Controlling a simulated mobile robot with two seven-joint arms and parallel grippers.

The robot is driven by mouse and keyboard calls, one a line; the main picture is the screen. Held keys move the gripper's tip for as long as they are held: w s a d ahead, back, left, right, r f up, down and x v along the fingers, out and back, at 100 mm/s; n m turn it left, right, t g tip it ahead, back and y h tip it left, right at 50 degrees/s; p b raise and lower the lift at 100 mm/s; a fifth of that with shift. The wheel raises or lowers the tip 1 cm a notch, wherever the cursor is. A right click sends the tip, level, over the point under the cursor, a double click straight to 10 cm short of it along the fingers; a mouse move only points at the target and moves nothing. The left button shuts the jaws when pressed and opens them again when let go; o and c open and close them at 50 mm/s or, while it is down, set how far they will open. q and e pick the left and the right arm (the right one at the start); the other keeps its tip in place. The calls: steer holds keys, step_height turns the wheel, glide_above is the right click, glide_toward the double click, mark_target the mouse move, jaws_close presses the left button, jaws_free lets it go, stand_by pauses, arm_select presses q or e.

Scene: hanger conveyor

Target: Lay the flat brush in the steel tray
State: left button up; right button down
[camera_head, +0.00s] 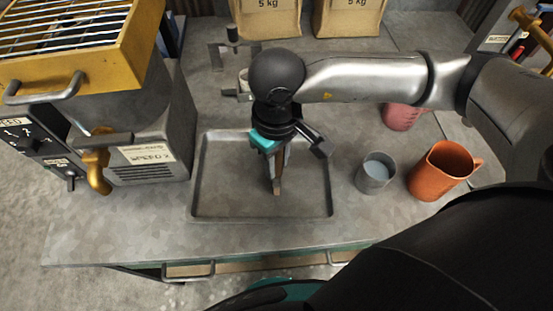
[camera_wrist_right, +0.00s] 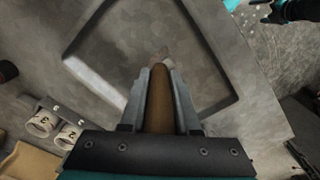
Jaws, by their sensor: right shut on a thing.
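The steel tray (camera_head: 205,180) is a shallow grey rectangle on the bench, and its raised rim also shows in the right wrist view (camera_wrist_right: 88,73). My right gripper (camera_head: 277,172) points down over the tray and is shut on the flat brush (camera_head: 277,187). In the right wrist view the brush's brown handle (camera_wrist_right: 160,100) lies between the two grey fingers, with its paler end (camera_wrist_right: 161,57) beyond them. The brush's end is over the tray floor; I cannot tell whether it touches. A teal and black part, likely my left gripper (camera_wrist_right: 268,15), shows at the right wrist view's top edge, its fingers unclear.
A grey cup (camera_head: 376,173) and an orange jug (camera_head: 442,171) stand right of the tray. A pink vessel (camera_head: 402,116) is behind them. A yellow and grey machine (camera_head: 148,125) stands left. Paper sacks (camera_head: 267,17) are at the back. Bare bench lies in front of the tray.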

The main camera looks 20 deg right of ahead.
steer(key=shift+f+b, duration=0.15)
steer(key=shift+b, duration=0.15)
steer(key=c, duration=0.6)
jaws_free()
steer(key=shift+c, duration=0.2)
step_height(320, 180, up, 12)
steer(key=shift+r+p, duration=0.2)
steer(key=shift+p, duration=0.2)
steer(key=shift+a, duration=0.1)
